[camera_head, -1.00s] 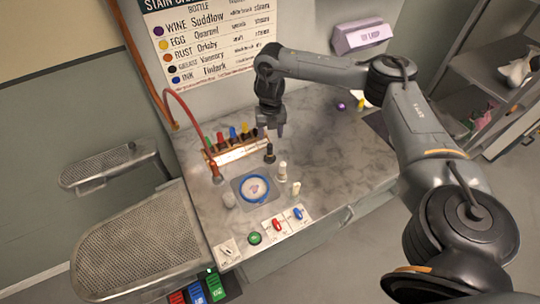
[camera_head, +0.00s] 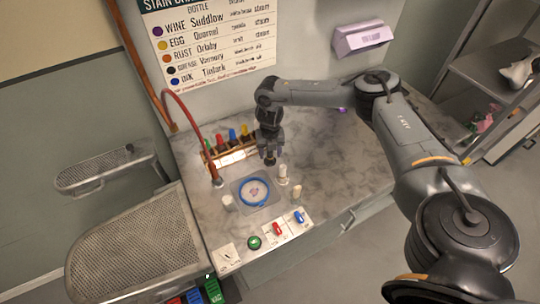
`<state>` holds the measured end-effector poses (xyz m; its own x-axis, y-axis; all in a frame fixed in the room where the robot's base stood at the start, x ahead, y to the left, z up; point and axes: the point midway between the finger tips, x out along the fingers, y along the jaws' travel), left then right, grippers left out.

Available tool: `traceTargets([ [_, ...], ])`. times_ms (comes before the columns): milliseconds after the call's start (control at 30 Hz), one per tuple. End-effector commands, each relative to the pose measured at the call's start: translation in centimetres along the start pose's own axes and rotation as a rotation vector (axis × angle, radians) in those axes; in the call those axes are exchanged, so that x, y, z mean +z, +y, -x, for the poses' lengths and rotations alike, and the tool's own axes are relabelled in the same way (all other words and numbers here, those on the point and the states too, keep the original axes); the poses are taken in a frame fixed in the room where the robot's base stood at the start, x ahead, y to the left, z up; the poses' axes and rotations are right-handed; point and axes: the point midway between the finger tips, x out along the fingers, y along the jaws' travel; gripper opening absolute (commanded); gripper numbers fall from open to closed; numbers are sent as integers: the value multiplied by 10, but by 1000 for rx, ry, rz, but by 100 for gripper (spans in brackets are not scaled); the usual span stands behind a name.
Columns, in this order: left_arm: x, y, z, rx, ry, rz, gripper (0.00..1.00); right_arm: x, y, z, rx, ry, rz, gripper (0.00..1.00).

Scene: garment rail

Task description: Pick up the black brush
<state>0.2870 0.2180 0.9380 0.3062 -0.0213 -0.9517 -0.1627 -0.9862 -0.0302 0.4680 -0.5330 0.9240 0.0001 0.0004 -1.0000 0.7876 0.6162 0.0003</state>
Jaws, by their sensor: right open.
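The black brush (camera_head: 269,160) stands upright on the marble counter, behind and right of the round blue-rimmed dish. My right gripper (camera_head: 269,149) points down at the brush from above and is open. Its fingers cover the upper part of the brush. I cannot tell whether they touch it or sit around it. My left gripper is not in view.
A rack (camera_head: 231,158) of several coloured bottles stands just left of my right gripper. The blue-rimmed dish (camera_head: 254,192) and a white bottle (camera_head: 282,174) are close in front. A red hose (camera_head: 193,119) arches at the left. The counter's right side is mostly clear.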

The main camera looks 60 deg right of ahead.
Motion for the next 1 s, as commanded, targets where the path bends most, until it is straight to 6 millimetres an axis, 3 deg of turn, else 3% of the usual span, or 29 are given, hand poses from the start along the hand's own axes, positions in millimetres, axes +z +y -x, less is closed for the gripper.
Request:
traceTargets([
  [267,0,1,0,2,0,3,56,0,0,-2,0,0,1,54],
  [633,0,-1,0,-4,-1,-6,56,0,0,-2,0,0,0,0],
  [1000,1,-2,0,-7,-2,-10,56,0,0,1,1,-1,0,0],
])
